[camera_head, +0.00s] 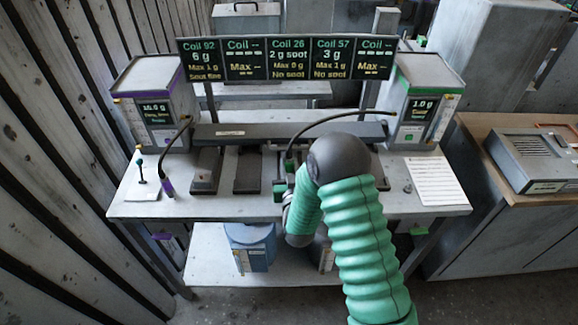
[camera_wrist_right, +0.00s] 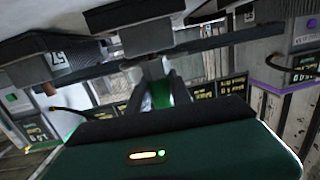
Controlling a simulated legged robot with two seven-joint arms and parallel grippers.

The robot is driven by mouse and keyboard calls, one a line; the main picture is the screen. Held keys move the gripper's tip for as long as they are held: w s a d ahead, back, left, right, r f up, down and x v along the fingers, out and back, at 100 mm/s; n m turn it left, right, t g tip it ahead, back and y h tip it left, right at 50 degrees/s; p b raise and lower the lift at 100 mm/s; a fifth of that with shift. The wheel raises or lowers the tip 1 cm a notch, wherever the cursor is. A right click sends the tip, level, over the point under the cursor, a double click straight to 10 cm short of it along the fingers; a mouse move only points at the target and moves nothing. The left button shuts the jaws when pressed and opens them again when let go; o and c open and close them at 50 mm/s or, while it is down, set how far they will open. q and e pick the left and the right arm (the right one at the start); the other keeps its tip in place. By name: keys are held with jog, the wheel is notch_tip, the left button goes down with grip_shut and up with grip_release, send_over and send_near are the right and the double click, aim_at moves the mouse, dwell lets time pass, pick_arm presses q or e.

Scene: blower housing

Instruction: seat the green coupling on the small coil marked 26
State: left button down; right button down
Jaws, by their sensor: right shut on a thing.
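My right arm's green sleeve crosses the bench in the head view. My right gripper (camera_head: 283,182) is low over the middle of the bench, partly hidden by the arm. It is shut on the green coupling (camera_wrist_right: 160,94), which shows between the fingers in the wrist view. In the head view the black cable from the green-striped box comes down to the gripper. The small coil marked 26 cannot be picked out: the arm and gripper cover much of the middle of the coil row, and no 26 mark is readable on a coil. My left gripper is not in view.
A sign panel (camera_head: 286,59) above the bench lists coils, including 26. A purple coupling (camera_head: 167,187) hangs from the left cable. A coil marked 57 (camera_wrist_right: 48,62) shows in the wrist view. A paper sheet (camera_head: 435,181) lies at the right; the bench's front left is mostly clear.

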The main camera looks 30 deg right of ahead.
jog(key=shift+f, duration=0.25)
jog(key=c, duration=1.1)
grip_release()
jog(key=shift+s+a, duration=0.1)
jog(key=shift+s, duration=0.1)
jog(key=b+v, duration=0.1)
jog(key=v, duration=0.6)
jog(key=shift+s+a, duration=0.15)
jog(key=p+v, duration=0.7)
jog(key=v, duration=0.2)
jog(key=shift+p, duration=0.4)
